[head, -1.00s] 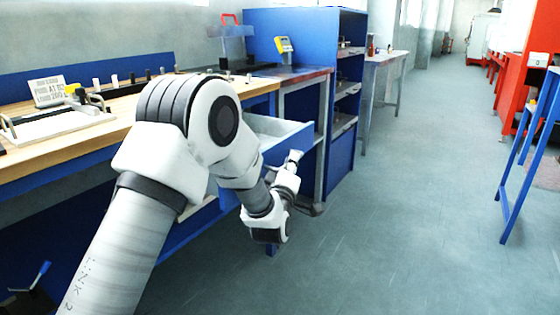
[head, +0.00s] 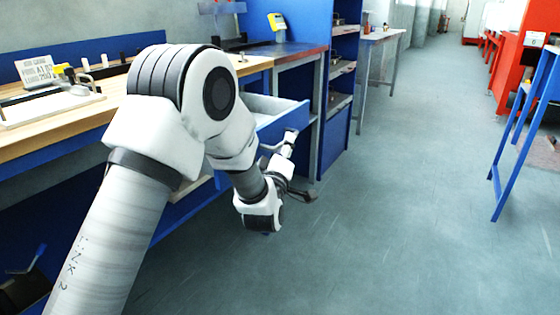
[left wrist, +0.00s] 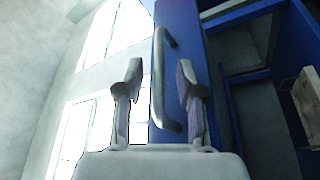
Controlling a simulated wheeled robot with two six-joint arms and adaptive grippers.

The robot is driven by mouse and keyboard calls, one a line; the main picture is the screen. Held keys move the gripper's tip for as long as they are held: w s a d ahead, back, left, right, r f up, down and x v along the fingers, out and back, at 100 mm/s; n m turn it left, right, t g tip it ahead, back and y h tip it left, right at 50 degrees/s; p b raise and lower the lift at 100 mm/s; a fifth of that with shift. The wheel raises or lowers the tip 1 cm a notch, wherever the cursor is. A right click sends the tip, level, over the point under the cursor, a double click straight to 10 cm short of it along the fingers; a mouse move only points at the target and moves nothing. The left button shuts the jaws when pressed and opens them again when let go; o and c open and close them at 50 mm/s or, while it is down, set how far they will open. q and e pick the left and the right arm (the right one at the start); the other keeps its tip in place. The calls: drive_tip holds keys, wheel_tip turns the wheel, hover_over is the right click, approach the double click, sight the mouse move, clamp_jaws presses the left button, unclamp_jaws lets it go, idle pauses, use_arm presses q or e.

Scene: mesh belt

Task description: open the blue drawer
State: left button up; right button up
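The blue drawer (head: 281,121) stands out from the workbench in the head view, with its pale grey inside showing from above. My left gripper (head: 290,138) is just in front of the drawer front, near its right end, and is small and partly hidden by my own wrist. In the left wrist view the gripper (left wrist: 159,88) is open, one finger on each side of the grey bar handle (left wrist: 159,85). The handle is on the blue drawer front (left wrist: 188,45). I see gaps between handle and fingers. My right gripper is not in view.
The wooden bench top (head: 60,137) carries a sign and fixtures. A blue shelf unit (head: 335,130) stands just beyond the drawer. A blue-legged stand (head: 507,165) is at the right. The floor (head: 400,220) between is clear.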

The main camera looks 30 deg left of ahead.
use_arm(q)
drive_tip(key=v, duration=0.9)
drive_tip(key=shift+s, duration=0.3)
drive_tip(key=shift+f, duration=0.1)
